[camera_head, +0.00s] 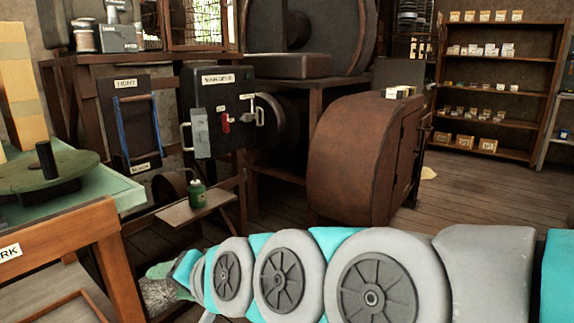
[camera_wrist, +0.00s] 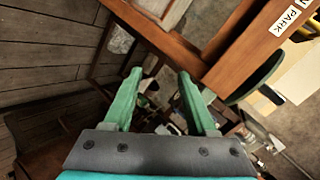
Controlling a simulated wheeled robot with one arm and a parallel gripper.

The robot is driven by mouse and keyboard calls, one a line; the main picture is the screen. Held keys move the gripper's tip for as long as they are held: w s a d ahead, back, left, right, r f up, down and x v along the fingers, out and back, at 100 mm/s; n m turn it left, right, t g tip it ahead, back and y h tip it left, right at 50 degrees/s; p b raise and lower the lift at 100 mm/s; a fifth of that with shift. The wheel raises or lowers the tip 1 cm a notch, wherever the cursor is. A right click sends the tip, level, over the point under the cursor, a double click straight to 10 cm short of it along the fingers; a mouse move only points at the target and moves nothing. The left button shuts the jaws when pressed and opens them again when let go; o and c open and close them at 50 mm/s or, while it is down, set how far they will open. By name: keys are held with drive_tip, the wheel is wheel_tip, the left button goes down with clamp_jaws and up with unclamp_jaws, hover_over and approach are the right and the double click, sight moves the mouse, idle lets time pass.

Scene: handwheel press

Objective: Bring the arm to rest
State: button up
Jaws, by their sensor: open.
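My gripper (camera_wrist: 160,84) shows in the wrist view with its two green fingers apart and nothing between them. In the head view my arm stretches across the bottom from the right edge towards the lower left. Its far end (camera_head: 165,270) is small and partly hidden there, beside the wooden table (camera_head: 75,232) with a label ending in "RK". In the wrist view the table's wooden edge (camera_wrist: 238,48), with a "PARK" label, lies beyond the fingertips at the upper right. I see no contact between the fingers and the table.
A green disc (camera_head: 50,182) with a black peg lies on the table at left. A green can (camera_head: 197,194) stands on a small wooden shelf. A black panel (camera_head: 220,105) and a round brown cabinet (camera_head: 360,155) stand behind my arm. Floor (camera_head: 470,210) is clear at right.

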drive_tip(key=s+d+f+n+g+h, duration=0.1)
drive_tip(key=s+d+f+g+h, duration=0.15)
drive_tip(key=d+f, duration=0.55)
drive_tip(key=s+d+f+n+g+h, duration=0.1)
drive_tip(key=d+f+h, duration=0.35)
drive_tip(key=d, duration=0.55)
drive_tip(key=s+d+f+g+h, duration=0.1)
drive_tip(key=s+d+f+g, duration=0.1)
drive_tip(key=s+d, duration=0.4)
drive_tip(key=s+d+f+g+h, duration=0.1)
drive_tip(key=s+d+f+g, duration=0.1)
drive_tip(key=s+d+f, duration=0.2)
drive_tip(key=s+d, duration=0.3)
drive_tip(key=d, duration=0.2)
drive_tip(key=shift+g+h, duration=0.3)
drive_tip(key=shift+g, duration=0.05)
drive_tip(key=shift+a, duration=0.1)
drive_tip(key=shift+c, duration=0.6)
drive_tip(key=shift+a, duration=0.15)
